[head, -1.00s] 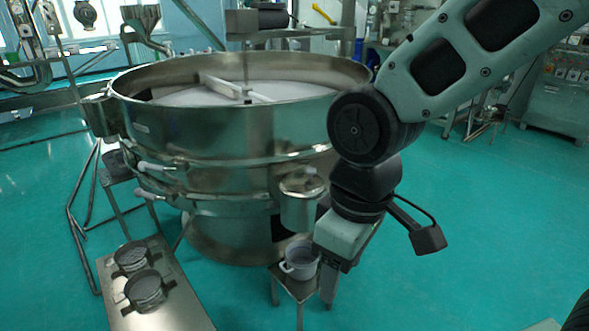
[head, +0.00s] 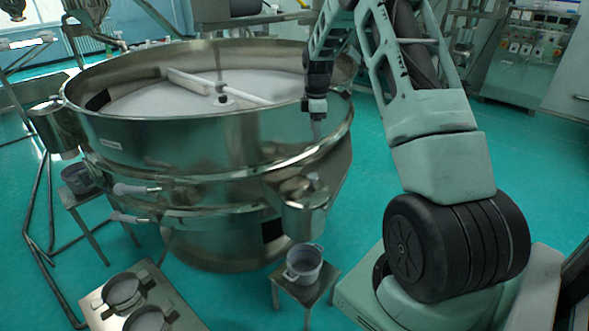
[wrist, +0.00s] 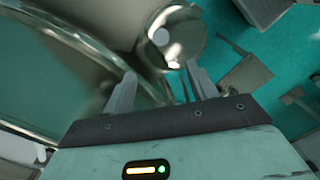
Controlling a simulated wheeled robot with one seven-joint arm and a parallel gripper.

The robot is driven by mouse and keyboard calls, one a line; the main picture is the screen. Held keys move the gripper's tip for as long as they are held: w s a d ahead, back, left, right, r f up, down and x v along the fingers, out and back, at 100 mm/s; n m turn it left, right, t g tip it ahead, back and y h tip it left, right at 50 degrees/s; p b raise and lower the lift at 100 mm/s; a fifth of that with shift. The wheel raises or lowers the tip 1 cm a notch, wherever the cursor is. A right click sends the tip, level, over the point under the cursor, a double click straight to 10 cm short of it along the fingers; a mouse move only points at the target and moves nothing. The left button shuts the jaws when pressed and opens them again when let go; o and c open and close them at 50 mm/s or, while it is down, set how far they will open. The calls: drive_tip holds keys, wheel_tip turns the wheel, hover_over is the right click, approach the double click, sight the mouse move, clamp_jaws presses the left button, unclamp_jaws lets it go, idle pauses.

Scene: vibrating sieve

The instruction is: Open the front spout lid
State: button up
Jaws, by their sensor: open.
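The vibrating sieve (head: 200,133) is a large round steel drum. Its front spout (head: 303,218) sticks out at the lower right. The front spout lid (head: 297,188) lies flat on the spout's top, closed, with a small knob. In the wrist view the round shiny lid (wrist: 183,45) and its pale knob lie beyond the fingertips. My gripper (head: 316,131) hangs pointing down beside the sieve's right rim, above the lid and apart from it. In the wrist view my gripper (wrist: 158,83) has its two fingers spread, with nothing between them.
A grey pot (head: 304,265) stands on a small stool (head: 318,290) below the spout. Another spout (head: 55,127) is at the sieve's left, with a pot (head: 78,179) below. A steel bench (head: 180,311) holds round pans at lower left. Green floor is open at right.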

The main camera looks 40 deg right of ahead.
sight(313, 175)
wheel_tip(313, 175, down, 17)
drive_tip(key=p, duration=0.3)
idle(0.3)
